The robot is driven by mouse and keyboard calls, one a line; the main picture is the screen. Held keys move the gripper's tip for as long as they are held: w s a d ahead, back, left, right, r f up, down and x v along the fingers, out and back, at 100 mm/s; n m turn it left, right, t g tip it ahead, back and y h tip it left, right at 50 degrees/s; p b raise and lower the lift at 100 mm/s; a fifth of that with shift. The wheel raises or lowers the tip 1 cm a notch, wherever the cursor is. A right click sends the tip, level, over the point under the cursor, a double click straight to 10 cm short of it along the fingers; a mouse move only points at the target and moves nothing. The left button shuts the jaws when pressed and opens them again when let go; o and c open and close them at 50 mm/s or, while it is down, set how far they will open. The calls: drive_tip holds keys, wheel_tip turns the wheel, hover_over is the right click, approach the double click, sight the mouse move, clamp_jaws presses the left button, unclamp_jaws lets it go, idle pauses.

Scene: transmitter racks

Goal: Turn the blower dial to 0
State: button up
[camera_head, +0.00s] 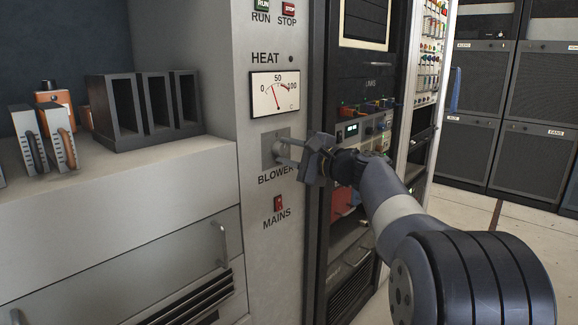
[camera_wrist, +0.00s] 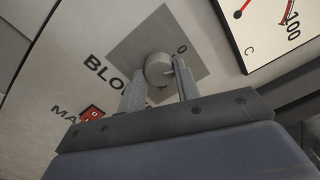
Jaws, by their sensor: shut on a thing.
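The blower dial (camera_wrist: 158,68) is a round grey knob on a square grey plate (camera_wrist: 133,36), above the BLOWER label. In the head view the plate (camera_head: 268,150) sits on the light cabinet front, below the HEAT meter. My gripper (camera_head: 283,151) reaches it from the right. In the wrist view my gripper (camera_wrist: 160,80) has its two fingers on either side of the knob, shut on it. A "0" mark shows on the plate near the knob's upper right. The knob's pointer and other marks are partly hidden by the fingers.
The HEAT meter (camera_head: 275,93) is above the dial, its needle left of 50. The red MAINS switch (camera_head: 279,203) is below. RUN (camera_head: 262,6) and STOP (camera_head: 288,8) buttons are at the top. A dark equipment rack (camera_head: 365,75) stands close on the right.

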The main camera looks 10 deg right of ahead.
drive_tip(key=shift+n+b, duration=1.65)
drive_tip(key=shift+n, duration=0.45)
drive_tip(key=o, duration=1)
drive_tip(key=p+v, duration=0.1)
drive_tip(key=v, duration=0.9)
drive_tip(key=shift+s+d, duration=0.2)
drive_tip(key=shift+s, duration=0.1)
